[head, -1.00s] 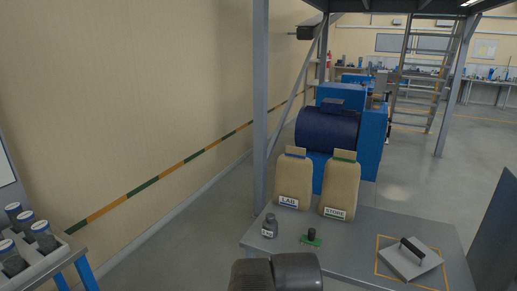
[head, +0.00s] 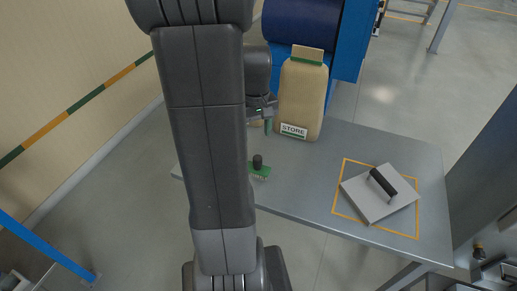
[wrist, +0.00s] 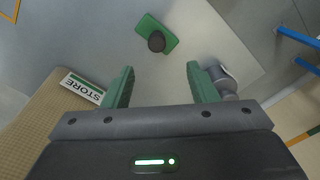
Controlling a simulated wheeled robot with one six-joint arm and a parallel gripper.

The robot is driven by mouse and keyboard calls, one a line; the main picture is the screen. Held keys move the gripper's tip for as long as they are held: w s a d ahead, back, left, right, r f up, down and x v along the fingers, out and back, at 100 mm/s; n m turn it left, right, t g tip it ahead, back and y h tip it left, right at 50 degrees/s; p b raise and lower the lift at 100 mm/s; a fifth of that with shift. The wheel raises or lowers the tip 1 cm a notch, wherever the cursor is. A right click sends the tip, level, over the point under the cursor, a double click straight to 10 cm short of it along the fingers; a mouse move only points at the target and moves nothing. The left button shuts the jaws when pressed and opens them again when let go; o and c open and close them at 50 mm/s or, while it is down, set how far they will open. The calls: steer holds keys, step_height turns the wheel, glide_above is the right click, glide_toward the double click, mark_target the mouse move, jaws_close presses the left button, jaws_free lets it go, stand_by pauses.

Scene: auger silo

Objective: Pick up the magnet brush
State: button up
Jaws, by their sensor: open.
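The magnet brush appears to be the small green block with a black knob (head: 258,168), lying on the grey table (head: 300,200) just right of my arm in the head view. Pale bristles show along its lower edge. It also shows at the top of the wrist view as a green plate with a dark round knob (wrist: 156,42). My gripper (wrist: 160,78) is open and empty, its green fingers apart, with the brush beyond the fingertips. In the head view my gripper (head: 268,126) is partly hidden by my arm, beside the STORE bag and farther back than the brush.
The tan STORE bag (head: 302,100) stands close to my gripper. A small jar (wrist: 222,78) sits behind the right finger in the wrist view. A grey plate with a black handle (head: 380,194) lies in a yellow outline on the table's right. Table between is clear.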

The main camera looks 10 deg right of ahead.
mark_target(258, 157)
step_height(258, 157, down, 9)
steer(key=shift+w+r, duration=0.1)
steer(key=shift+r, duration=0.1)
steer(key=shift+d+f+p, duration=0.15)
steer(key=shift+f+p, duration=0.05)
steer(key=shift+f, duration=1.1)
steer(key=shift+d+f+p, duration=0.1)
steer(key=shift+f+p, duration=0.05)
steer(key=shift+f, duration=1.15)
jaws_close()
steer(key=shift+r, duration=0.15)
step_height(258, 157, up, 10)
steer(key=shift+f, duration=0.1)
